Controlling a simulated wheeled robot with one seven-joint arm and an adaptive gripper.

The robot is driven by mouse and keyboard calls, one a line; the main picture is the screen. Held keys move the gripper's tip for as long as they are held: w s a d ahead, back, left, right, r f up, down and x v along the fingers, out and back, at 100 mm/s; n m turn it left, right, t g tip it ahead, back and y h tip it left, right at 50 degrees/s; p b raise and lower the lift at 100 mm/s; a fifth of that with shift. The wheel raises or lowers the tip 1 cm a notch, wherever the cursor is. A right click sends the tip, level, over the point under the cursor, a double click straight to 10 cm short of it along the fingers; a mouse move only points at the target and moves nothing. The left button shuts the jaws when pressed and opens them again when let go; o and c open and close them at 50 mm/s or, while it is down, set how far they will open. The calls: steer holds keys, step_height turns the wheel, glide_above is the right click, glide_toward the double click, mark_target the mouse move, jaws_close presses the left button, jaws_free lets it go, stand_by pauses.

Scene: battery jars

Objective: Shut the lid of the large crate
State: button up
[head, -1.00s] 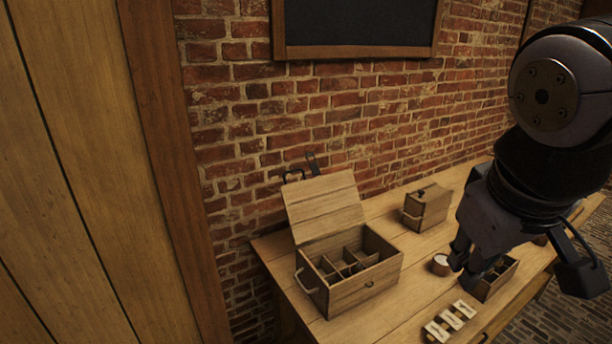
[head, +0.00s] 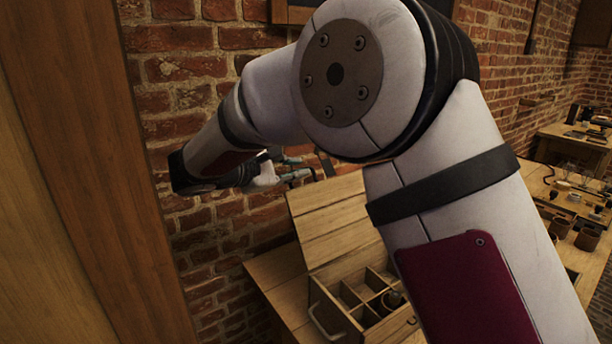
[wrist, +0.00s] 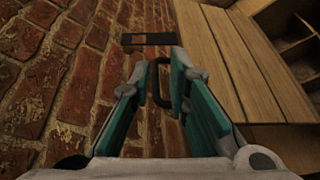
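The large crate (head: 396,328) stands on the wooden table, with its lid (head: 328,222) open and leaning back toward the brick wall. Its divided inside shows, with a dark round thing in one compartment; my arm hides its right part. My gripper (head: 300,172) is above and left of the lid's raised edge, near the wall. In the wrist view my gripper (wrist: 160,70) has its teal fingers apart, with the lid (wrist: 232,65) to their right. A black loop (wrist: 163,88) shows between the fingers; I cannot tell whether they touch it.
The brick wall (wrist: 50,70) is close to the gripper. A black bracket-like piece (wrist: 148,38) shows beyond the fingertips. Bare tabletop (head: 277,268) lies left of the crate. A farther workbench with several small items (head: 585,130) stands at right. My arm blocks the middle.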

steer(key=shift+n+t, duration=0.3)
steer(key=shift+t, duration=0.1)
steer(key=shift+w+d+f+p, duration=0.1)
steer(key=shift+w+d+f, duration=0.4)
steer(key=shift+w, duration=0.55)
steer(key=shift+w+d+f+p, duration=0.1)
steer(key=shift+w+d+f, duration=0.4)
steer(key=shift+w, duration=0.55)
steer(key=shift+w+d+f+p, duration=0.1)
steer(key=shift+w+d+f, duration=0.4)
steer(key=shift+w, duration=0.55)
steer(key=shift+c, duration=0.5)
jaws_close()
